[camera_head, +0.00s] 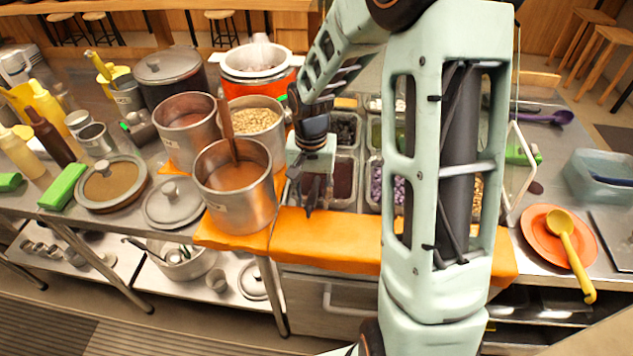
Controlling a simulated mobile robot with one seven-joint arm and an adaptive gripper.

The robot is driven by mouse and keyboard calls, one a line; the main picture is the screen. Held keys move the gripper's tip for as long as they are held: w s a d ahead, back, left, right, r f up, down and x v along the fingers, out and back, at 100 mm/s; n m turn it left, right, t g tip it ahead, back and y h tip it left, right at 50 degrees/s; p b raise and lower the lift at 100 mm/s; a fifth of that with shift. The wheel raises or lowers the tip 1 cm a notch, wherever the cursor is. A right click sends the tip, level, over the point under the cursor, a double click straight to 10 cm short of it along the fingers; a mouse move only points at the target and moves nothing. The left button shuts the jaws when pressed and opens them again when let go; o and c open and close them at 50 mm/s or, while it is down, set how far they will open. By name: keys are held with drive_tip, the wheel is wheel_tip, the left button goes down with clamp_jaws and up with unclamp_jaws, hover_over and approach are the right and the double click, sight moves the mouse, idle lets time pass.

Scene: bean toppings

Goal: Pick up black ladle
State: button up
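My gripper (311,200) hangs fingers down over the front left of the topping bins, just right of the front metal pot. Its dark fingers appear spread, with nothing seen between them. I cannot surely make out a black ladle. A thin dark handle (141,244) leans out of a pot on the lower shelf, but its head is hidden. A yellow ladle (562,226) lies on an orange plate (532,228) at the right. A purple ladle (550,118) lies farther back. My arm hides part of the bins and counter.
The front metal pot (236,190) holds brown liquid and a brown handle (227,122). Other pots (188,135) stand close behind it. An orange board (330,243) edges the counter. A clear tub (600,175) stands at the right, and bottles (47,103) at the left.

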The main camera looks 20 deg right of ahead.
drive_tip(key=shift+f, duration=0.25)
clamp_jaws()
drive_tip(key=shift+r, duration=0.1)
